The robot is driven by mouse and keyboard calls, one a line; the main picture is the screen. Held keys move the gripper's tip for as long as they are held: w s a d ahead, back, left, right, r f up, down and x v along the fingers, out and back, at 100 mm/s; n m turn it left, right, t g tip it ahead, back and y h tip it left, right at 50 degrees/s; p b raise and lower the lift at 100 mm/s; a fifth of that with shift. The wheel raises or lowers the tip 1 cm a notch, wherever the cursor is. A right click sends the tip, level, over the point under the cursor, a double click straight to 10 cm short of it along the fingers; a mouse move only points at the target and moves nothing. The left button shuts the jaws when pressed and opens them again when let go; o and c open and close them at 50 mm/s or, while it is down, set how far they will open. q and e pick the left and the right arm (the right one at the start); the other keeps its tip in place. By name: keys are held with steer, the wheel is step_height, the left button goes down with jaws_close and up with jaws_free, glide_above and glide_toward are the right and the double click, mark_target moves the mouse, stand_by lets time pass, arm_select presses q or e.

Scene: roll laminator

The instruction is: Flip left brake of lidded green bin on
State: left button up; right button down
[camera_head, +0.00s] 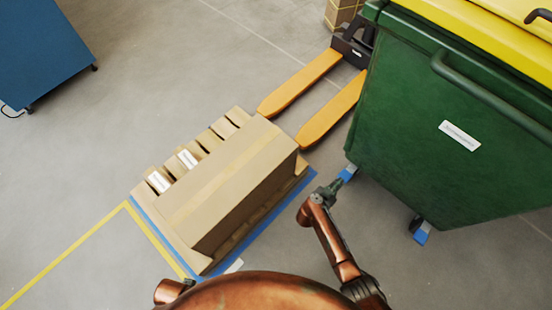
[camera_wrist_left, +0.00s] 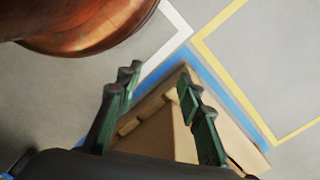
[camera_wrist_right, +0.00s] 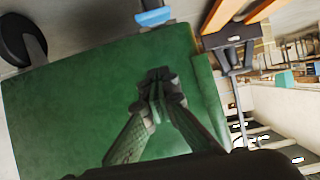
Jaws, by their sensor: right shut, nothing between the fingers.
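The green bin (camera_head: 440,135) with a yellow lid (camera_head: 500,35) stands at the right of the head view. Its left caster has a blue brake pedal (camera_head: 348,173), and a second blue pedal (camera_head: 421,236) sits at the near right caster. My right gripper (camera_head: 332,188) is low by the left pedal, a little nearer to me; whether it touches is unclear. In the right wrist view the right gripper (camera_wrist_right: 158,78) is shut and empty before the green bin wall (camera_wrist_right: 75,105), with a blue pedal (camera_wrist_right: 153,17) beyond the tips. My left gripper (camera_wrist_left: 155,82) is open and empty.
A large cardboard box (camera_head: 235,180) with smaller boxes rests on a blue-edged base left of my right gripper. Orange pallet-jack forks (camera_head: 300,83) lie behind it. A blue cabinet (camera_head: 45,45) is far left. Floor at left, with yellow tape (camera_head: 65,255), is free.

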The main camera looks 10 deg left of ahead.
mark_target(344, 177)
arm_select(q)
steer(key=shift+r, duration=0.3)
arm_select(e)
steer(key=shift+w+a+f, duration=0.1)
steer(key=shift+a, duration=0.25)
steer(key=shift+f, duration=0.1)
